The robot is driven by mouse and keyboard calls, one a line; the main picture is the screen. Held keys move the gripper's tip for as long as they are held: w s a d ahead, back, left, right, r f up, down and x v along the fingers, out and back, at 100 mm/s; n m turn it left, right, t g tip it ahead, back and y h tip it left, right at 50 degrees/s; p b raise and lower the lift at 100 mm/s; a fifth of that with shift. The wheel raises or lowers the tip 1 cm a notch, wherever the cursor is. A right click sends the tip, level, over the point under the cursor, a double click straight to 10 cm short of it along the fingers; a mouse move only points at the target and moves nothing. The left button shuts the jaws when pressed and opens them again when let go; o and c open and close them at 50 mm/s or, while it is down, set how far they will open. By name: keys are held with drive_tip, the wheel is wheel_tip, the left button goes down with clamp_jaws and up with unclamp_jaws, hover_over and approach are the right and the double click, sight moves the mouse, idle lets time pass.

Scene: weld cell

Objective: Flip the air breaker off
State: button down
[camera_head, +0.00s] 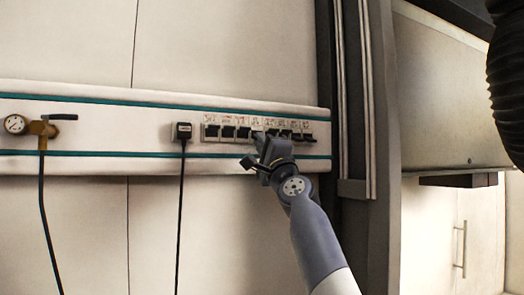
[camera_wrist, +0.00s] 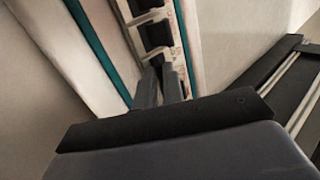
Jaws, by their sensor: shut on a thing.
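A row of breakers (camera_head: 228,131) with black switches and small labels sits on the white wall rail. The labels are too small to read, so I cannot tell which one is the air breaker. My gripper (camera_head: 260,138) is at the middle of this row, and my arm hides part of it. In the wrist view, breakers (camera_wrist: 154,35) run up the rail, and the two fingers of my gripper (camera_wrist: 161,75) reach one of them. The fingers are close together, shut on a breaker switch that they mostly hide. Its position is not visible.
A black plug (camera_head: 183,131) with a hanging cable is left of the breakers. A gauge (camera_head: 15,124) and brass valve (camera_head: 42,129) with a hose are at the far left. A dark vertical post (camera_head: 380,110) stands right of the rail. A black ribbed hose (camera_head: 508,80) hangs upper right.

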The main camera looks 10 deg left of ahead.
idle(0.5)
drive_tip(key=c, duration=1.5)
unclamp_jaws()
drive_tip(key=shift+f+b, duration=0.1)
drive_tip(key=shift+b, duration=0.2)
drive_tip(key=b+v, duration=1)
drive_tip(key=b, duration=0.1)
drive_tip(key=shift+s+d+f+b, duration=0.1)
drive_tip(key=shift+s+f+b, duration=0.05)
drive_tip(key=shift+f+b, duration=0.2)
